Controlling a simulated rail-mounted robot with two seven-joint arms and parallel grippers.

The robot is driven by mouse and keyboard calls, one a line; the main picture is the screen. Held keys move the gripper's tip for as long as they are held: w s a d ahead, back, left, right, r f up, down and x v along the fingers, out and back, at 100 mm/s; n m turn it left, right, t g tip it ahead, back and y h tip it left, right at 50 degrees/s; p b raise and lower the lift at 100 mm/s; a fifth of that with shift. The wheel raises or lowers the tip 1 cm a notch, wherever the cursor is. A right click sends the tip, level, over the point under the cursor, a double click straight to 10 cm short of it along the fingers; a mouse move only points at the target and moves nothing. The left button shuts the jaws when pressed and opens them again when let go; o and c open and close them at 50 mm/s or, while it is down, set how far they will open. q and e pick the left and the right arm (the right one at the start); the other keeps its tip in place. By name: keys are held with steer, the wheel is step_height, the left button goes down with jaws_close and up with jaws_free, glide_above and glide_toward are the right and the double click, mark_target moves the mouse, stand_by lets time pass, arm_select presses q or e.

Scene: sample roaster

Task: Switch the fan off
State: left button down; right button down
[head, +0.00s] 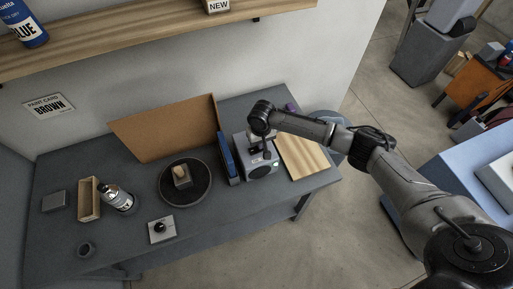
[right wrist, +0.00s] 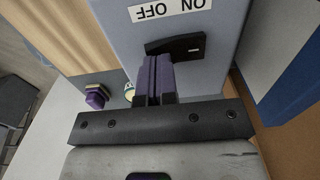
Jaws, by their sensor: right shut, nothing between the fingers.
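A grey box-shaped machine (head: 262,164) stands at the right part of the dark table. In the right wrist view its pale face (right wrist: 115,25) carries an upside-down ON/OFF label (right wrist: 170,10), with OFF on the left and ON on the right. A black switch plate (right wrist: 190,45) lies beside the label. My right gripper (right wrist: 158,60) is shut and empty, its purple fingertips at the plate's left part and hiding some of it. I cannot tell whether they touch, nor the switch's position. In the head view the right gripper (head: 266,147) is above the machine. My left gripper is out of view.
A blue upright object (head: 229,158) stands close left of the machine, and a wooden board (head: 302,157) lies to its right. A round dark tray (head: 198,202), a bottle (head: 119,197) and a small switch-like box (head: 161,230) are further left. A purple object (right wrist: 97,98) is near.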

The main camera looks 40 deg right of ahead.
steer(key=shift+f, duration=0.5)
steer(key=shift+r, duration=0.1)
step_height(320, 180, up, 2)
steer(key=p, duration=0.2)
steer(key=shift+r+p, duration=0.15)
steer(key=shift+p, duration=0.15)
step_height(320, 180, up, 5)
steer(key=p, duration=0.5)
steer(key=shift+f+p, duration=0.2)
steer(key=shift+p, duration=0.15)
stand_by(0.3)
